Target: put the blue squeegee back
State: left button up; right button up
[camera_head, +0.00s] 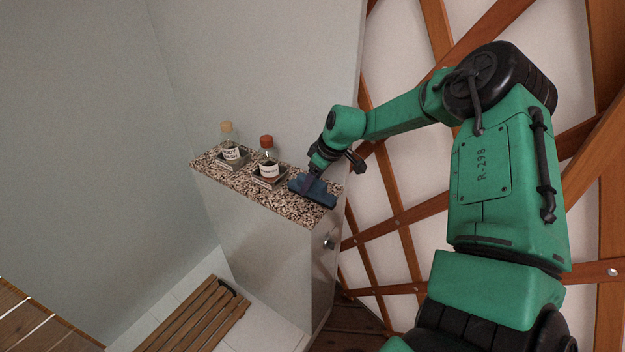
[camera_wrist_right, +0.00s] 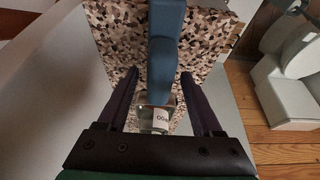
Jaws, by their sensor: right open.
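The blue squeegee (camera_head: 322,198) is at the right end of a speckled stone shelf top (camera_head: 285,207), right of two small bottles. My right gripper (camera_head: 315,172) is just above the squeegee, pointing down. In the right wrist view, the squeegee's blue bar (camera_wrist_right: 166,62) runs between the two dark fingers of my right gripper (camera_wrist_right: 160,78). The fingers are apart, with a visible gap on each side of the blue part. Whether the squeegee lies flat on the stone cannot be told. My left gripper is not in view.
A bottle with a tan cap (camera_head: 227,128) and one with a red cap (camera_head: 267,142) stand on small square trays on the shelf top. A wall rises behind. Wooden lattice (camera_head: 400,215) is at the right. A slatted wooden mat (camera_head: 195,320) lies below.

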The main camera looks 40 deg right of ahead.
jog(key=shift+r, duration=0.55)
jog(key=b+v, duration=0.1)
jog(key=v, duration=1)
jog(key=shift+s, duration=0.2)
jog(key=shift+r, duration=0.1)
